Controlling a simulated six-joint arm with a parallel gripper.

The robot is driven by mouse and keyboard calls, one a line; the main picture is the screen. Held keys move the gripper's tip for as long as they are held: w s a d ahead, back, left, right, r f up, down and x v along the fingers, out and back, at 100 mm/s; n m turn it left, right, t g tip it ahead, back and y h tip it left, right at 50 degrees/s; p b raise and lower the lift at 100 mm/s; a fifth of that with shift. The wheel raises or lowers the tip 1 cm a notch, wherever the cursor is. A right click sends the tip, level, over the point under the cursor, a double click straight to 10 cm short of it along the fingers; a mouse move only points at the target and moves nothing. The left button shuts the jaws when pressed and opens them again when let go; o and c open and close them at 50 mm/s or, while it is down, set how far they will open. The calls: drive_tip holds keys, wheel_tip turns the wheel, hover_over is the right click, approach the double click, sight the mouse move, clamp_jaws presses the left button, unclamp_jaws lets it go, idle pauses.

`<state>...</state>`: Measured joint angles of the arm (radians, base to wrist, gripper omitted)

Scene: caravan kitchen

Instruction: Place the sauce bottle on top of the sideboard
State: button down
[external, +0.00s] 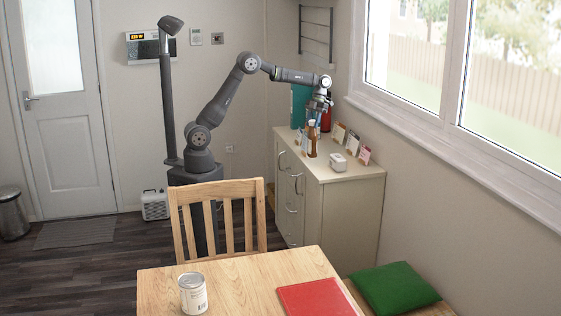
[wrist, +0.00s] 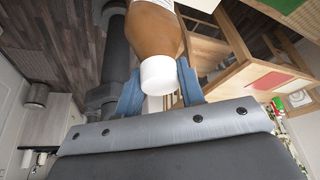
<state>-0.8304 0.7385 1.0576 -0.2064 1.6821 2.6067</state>
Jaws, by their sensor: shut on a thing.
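The sauce bottle (external: 312,141), brown with a white cap, hangs upright below my gripper (external: 319,104) at the sideboard (external: 345,188). In the external view its base overlaps the sideboard top; I cannot tell whether it touches. In the wrist view the brown bottle (wrist: 152,30) and its white cap (wrist: 158,76) sit between the blue fingers of my gripper (wrist: 160,92), which is shut on it near the cap. The bottle's lower end runs out of the wrist view.
On the sideboard stand a teal item (external: 299,105), a red item (external: 326,121), several small cards or packets (external: 352,143) and a small white box (external: 338,162). A chair (external: 218,213) and table (external: 240,285) stand in front.

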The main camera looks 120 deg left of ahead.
drive_tip(key=shift+s+a+f, duration=0.15)
drive_tip(key=shift+a+f, duration=0.25)
drive_tip(key=shift+a, duration=0.2)
drive_tip(key=shift+s+a+f, duration=0.1)
drive_tip(key=shift+a+f, duration=0.25)
drive_tip(key=shift+a, duration=0.25)
drive_tip(key=shift+f, duration=2.05)
drive_tip(key=c, duration=0.9)
unclamp_jaws()
drive_tip(key=v, duration=1.2)
drive_tip(key=shift+d, duration=0.1)
